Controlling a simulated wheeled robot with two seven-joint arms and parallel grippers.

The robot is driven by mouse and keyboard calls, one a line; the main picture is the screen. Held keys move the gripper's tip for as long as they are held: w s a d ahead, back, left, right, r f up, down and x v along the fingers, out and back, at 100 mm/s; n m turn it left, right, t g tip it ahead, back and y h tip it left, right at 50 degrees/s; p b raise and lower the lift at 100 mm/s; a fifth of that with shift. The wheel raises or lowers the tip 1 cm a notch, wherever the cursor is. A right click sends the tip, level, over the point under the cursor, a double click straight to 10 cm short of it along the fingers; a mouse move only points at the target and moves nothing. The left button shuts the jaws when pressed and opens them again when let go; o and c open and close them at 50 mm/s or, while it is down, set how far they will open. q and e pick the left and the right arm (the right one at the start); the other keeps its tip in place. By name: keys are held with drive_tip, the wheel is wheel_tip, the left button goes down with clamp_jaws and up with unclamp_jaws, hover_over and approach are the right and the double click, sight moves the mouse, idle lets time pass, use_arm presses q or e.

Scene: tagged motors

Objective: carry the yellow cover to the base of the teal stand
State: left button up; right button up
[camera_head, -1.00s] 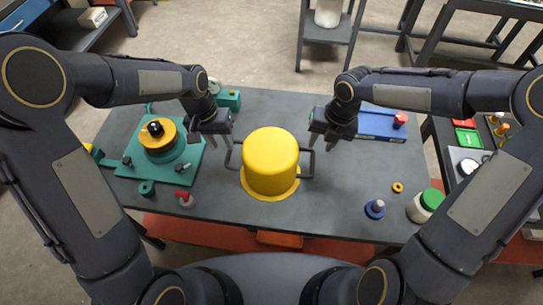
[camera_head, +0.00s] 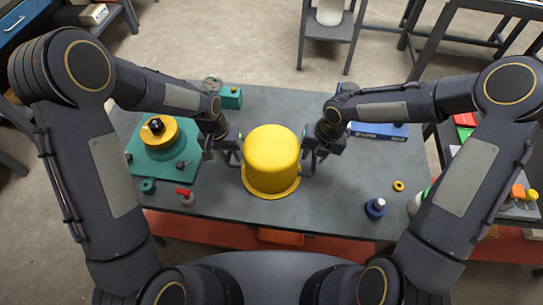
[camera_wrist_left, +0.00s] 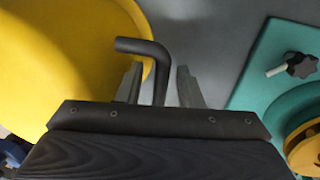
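The yellow cover (camera_head: 271,158) stands upright on the table, with a dark handle on each side. The teal stand (camera_head: 168,199) is to its left, with a yellow ring and a black knob on its round hub. My left gripper (camera_head: 224,156) is at the cover's left handle. In the left wrist view its fingers (camera_wrist_left: 158,70) are open, one on each side of the handle (camera_wrist_left: 146,47), with gaps visible. My right gripper (camera_head: 313,158) is at the right handle, its fingers seemingly apart; that handle is partly hidden.
A teal block (camera_head: 231,98) stands behind the left gripper. A red-topped clamp (camera_head: 186,196) is at the front, between stand and cover. A blue tray (camera_head: 380,131) lies behind the right arm. A blue knob (camera_head: 376,208) and a yellow ring (camera_head: 398,186) lie at the right.

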use_arm(q)
clamp_jaws()
use_arm(e)
clamp_jaws()
idle(1.3)
